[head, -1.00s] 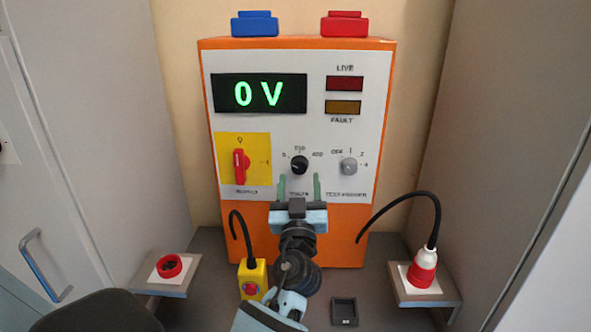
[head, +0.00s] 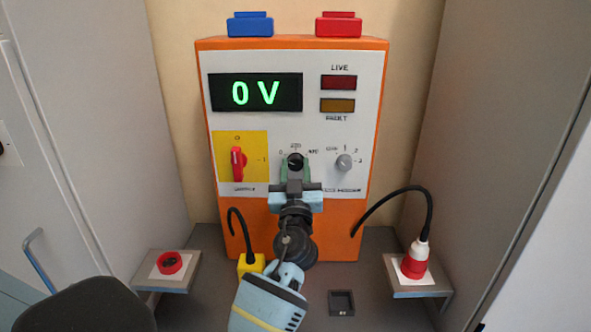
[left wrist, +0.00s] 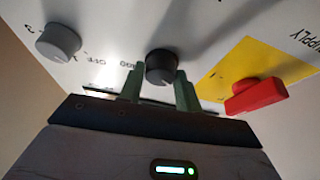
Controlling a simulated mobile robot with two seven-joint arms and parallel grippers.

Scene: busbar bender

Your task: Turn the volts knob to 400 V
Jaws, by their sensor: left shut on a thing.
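The black volts knob (head: 295,160) is on the white panel of the orange tester (head: 292,120), below the display (head: 256,93), which reads 0 V in green. My left gripper (head: 295,168) has reached up to the knob, with one green finger on each side, and is shut on it. The left wrist view also shows the knob (left wrist: 161,66) between the fingers (left wrist: 158,80). The knob's pointer is too small to read surely. Marks around it include 0 and 400. My right gripper is not in view.
Left of the knob is a red supply switch (head: 238,164) on a yellow plate; right is a grey test-finger knob (head: 344,162). Blue (head: 250,25) and red (head: 338,25) blocks sit on top. A red plug (head: 415,260) and red socket (head: 170,263) stand on side shelves.

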